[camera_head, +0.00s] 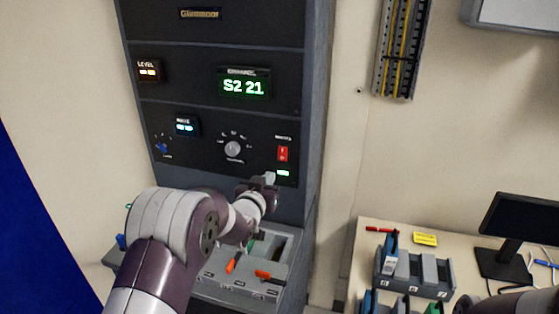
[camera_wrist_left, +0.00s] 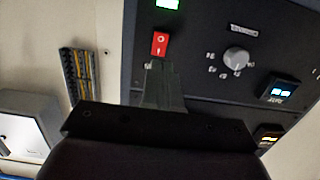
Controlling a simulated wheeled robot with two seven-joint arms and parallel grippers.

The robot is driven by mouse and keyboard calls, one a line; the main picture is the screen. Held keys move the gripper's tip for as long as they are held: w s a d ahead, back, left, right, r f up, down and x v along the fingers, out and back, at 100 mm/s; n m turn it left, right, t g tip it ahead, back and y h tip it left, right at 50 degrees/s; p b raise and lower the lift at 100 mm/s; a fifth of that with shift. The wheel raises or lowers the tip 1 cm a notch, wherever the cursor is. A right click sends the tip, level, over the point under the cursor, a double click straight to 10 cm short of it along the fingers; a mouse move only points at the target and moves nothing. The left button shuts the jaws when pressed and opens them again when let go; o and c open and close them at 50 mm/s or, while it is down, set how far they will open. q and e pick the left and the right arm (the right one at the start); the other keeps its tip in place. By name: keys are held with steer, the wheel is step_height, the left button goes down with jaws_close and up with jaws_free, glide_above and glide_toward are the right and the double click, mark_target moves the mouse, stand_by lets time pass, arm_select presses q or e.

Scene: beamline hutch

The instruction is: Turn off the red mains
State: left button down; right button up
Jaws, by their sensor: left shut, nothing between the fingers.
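The red mains switch (camera_head: 283,154) is a small red rocker at the right of the lower panel on the dark rack. The switch also shows in the left wrist view (camera_wrist_left: 159,44), where the panel appears upside down and white marks show on the rocker. My left gripper (camera_head: 269,178) is shut and empty, just below and left of the switch. In the wrist view its fingertips (camera_wrist_left: 164,72) point at the panel close to the switch; I cannot tell whether they touch. My right gripper is not in view.
A rotary knob (camera_head: 232,149) is left of the switch, and a blue selector (camera_head: 162,148) is farther left. A green display (camera_head: 244,87) reads "S2 21". Below, a sloped console (camera_head: 212,288) carries orange-handled items. A bench (camera_head: 368,240) with a holder and monitor (camera_head: 520,220) stands right.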

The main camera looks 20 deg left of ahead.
mark_target(283, 159)
arm_select(q)
steer(key=w+p, duration=0.1)
steer(key=w, duration=0.2)
steer(key=w+p, duration=0.1)
steer(key=w, duration=0.2)
steer(key=w+f+p, duration=0.1)
steer(key=w, duration=0.3)
steer(key=shift+w+d+f, duration=0.1)
steer(key=shift+d, duration=0.1)
steer(key=shift+w, duration=0.15)
steer(key=shift+f, duration=0.1)
